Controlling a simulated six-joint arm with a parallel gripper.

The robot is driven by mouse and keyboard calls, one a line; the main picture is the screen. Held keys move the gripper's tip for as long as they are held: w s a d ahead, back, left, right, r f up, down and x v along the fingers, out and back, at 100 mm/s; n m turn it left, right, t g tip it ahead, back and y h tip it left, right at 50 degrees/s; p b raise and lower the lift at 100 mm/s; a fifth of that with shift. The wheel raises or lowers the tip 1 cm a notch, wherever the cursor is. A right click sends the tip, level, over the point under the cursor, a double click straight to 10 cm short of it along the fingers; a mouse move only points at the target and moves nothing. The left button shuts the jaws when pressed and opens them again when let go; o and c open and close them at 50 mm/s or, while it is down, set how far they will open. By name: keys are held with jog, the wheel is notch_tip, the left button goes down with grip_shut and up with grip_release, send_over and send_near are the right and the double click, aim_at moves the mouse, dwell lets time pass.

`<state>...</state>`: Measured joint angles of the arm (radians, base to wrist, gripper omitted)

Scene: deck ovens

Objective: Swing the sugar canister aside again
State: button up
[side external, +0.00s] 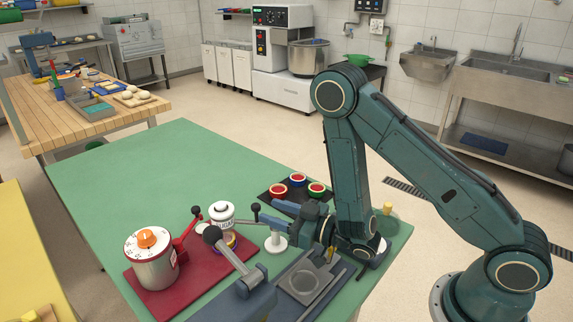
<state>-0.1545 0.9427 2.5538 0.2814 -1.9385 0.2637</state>
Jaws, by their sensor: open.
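A small white-lidded canister (222,211) with a dark-lettered label stands near the middle of the green table; I take it for the sugar canister, though its label is not fully readable. A black ball knob (254,208) on a short stem stands just right of it. My gripper (267,212) points left toward this knob, its two blue-grey fingers apart. It appears empty, and the fingertips are close to the knob; I cannot tell whether they touch it. What lies under the canister is partly hidden by a grey lever.
A larger canister (155,262) with an orange knob stands on a red board (200,283), beside a red lever (187,236). A grey lever (232,262) with a round knob crosses in front. A dark tray (271,196) with several coloured cups lies behind my gripper. The table's far left is clear.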

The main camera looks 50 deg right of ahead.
jog(key=shift+w, duration=0.15)
grip_shut()
jog(key=shift+w+a+r+n+g+h, duration=0.9)
jog(key=shift+w+a+r+n+g, duration=0.8)
jog(key=shift+a+n+g, duration=0.95)
jog(key=s+a+r+n+g+h, duration=0.1)
jog(key=s+a+r+n+g, duration=0.2)
jog(key=s+g, duration=0.2)
jog(key=shift+s, duration=0.5)
